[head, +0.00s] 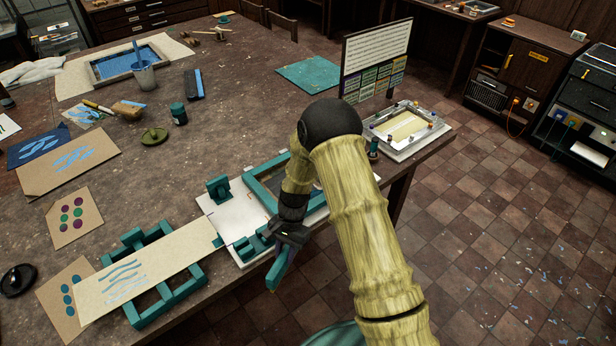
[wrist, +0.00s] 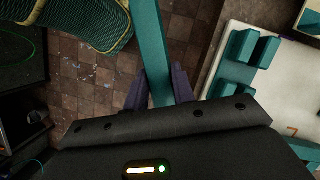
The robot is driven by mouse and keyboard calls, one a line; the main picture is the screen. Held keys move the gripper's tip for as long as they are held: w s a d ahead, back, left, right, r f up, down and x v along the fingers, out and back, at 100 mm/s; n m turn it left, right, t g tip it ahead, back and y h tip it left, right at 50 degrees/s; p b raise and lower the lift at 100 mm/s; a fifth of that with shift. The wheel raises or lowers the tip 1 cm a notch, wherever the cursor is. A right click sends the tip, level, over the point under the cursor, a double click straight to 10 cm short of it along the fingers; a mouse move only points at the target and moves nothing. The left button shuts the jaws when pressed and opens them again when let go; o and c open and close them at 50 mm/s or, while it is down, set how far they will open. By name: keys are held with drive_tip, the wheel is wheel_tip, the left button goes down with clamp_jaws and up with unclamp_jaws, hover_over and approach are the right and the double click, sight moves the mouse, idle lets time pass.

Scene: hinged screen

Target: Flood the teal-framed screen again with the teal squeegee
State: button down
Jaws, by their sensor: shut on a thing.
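My gripper (head: 283,256) is shut on the teal squeegee (head: 278,272), held past the table's front edge. In the wrist view, the squeegee (wrist: 150,40) runs as a long teal bar between the dark fingers (wrist: 163,86), with floor tiles beneath. The teal-framed screen (head: 258,190) lies on a white base board (head: 225,215), just beyond my gripper. My arm hides much of its right side, so its mesh and any ink are mostly hidden. Teal clamp blocks (head: 218,189) stand on the board. They also appear at the right of the wrist view (wrist: 245,50).
A teal rack (head: 190,285) with a printed cream sheet (head: 155,262) stands left of the board. A sign panel (head: 375,62) and a tray (head: 408,130) are at the right. A jar (head: 178,113) and green dish (head: 154,137) sit behind. The mid-table is fairly clear.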

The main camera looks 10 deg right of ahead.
drive_tip(key=w+d+f+n+h+b, duration=0.1)
drive_tip(key=d+f+n+b, duration=0.1)
drive_tip(key=d, duration=0.6)
drive_tip(key=w+d+f+n+h+b, duration=0.1)
drive_tip(key=d+f+n, duration=0.3)
drive_tip(key=d, duration=0.4)
drive_tip(key=shift+w+f+g+b, duration=0.25)
drive_tip(key=shift+f+g+b, duration=0.05)
drive_tip(key=shift+b, duration=0.6)
